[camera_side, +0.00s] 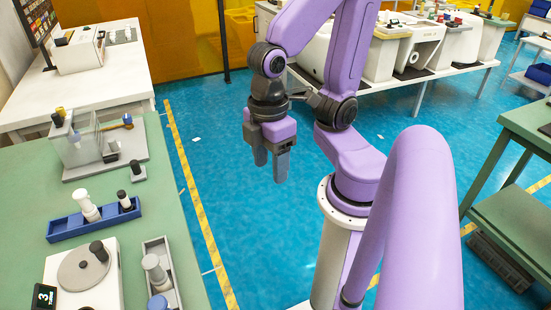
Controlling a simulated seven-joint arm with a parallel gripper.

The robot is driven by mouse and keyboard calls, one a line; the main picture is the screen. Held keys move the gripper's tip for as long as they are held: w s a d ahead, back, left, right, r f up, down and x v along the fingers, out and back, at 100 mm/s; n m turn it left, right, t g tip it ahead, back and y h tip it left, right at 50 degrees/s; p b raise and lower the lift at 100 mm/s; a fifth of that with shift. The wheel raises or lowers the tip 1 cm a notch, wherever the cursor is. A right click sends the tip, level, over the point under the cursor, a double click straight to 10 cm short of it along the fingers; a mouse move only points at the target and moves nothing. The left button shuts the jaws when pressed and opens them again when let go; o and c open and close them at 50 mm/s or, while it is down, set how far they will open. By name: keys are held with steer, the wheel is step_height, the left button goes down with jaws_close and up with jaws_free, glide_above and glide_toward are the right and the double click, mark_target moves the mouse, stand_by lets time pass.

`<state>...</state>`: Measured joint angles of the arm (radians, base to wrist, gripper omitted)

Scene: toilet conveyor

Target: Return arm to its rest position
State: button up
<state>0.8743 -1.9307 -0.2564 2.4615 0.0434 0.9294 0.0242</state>
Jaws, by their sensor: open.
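My gripper (270,160) hangs from my purple arm near the middle of the view, with its grey fingers pointing down. It is open, with a narrow gap between the fingers, and nothing shows between them. It is over the blue floor, to the right of the green table (150,180), apart from everything on it. My arm is folded above its white pedestal.
The green table carries a blue tray (68,228) with white and black-topped pieces, a clear box device (85,145), a white device with a display (100,290) and a grey tray (170,268). Toilets (405,55) line a back bench. A green shelf (515,200) stands right.

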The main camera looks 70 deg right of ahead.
steer(key=shift+s+d+f+n+t, duration=0.1)
steer(key=shift+s+d+n+t, duration=0.25)
steer(key=shift+d+n, duration=0.15)
